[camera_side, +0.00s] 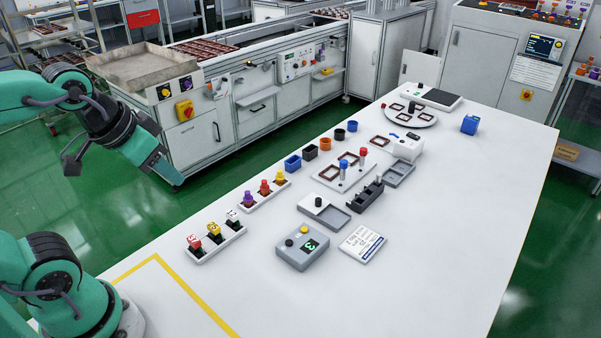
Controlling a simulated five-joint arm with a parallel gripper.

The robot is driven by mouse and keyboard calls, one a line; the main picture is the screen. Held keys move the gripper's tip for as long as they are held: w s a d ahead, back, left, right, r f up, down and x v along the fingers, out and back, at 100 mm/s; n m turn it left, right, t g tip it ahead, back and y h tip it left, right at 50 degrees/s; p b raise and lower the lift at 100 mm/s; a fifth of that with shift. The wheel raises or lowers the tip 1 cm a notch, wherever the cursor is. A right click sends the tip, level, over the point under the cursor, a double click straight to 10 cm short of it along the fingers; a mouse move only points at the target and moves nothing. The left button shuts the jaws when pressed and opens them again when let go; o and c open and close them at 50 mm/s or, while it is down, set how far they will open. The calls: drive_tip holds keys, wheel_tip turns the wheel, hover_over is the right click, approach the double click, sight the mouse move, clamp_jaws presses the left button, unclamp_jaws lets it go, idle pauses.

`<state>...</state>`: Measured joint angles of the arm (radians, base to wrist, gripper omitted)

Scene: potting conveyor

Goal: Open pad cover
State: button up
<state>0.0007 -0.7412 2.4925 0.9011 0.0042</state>
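No part is plainly marked as the pad cover. A white block with a black knob (316,203) sits at the left end of a shallow grey tray (337,219) near the table's middle; a similar knobbed white piece (413,87) stands beside a dark flat pad (442,97) at the far end. I cannot tell which is meant. My gripper (166,174) hangs at the left, out past the table's left edge and far from both. It points down and right and appears empty. Its jaws overlap in this view, so their opening is unclear.
The white table's right side is clear.

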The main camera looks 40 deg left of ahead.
drive_tip(key=w, duration=0.1)
drive_tip(key=m+g, duration=0.6)
drive_tip(key=m, duration=0.3)
hover_over(318, 199)
wheel_tip(318, 199, down, 15)
drive_tip(key=shift+r, duration=0.15)
drive_tip(key=shift+f, duration=3.9)
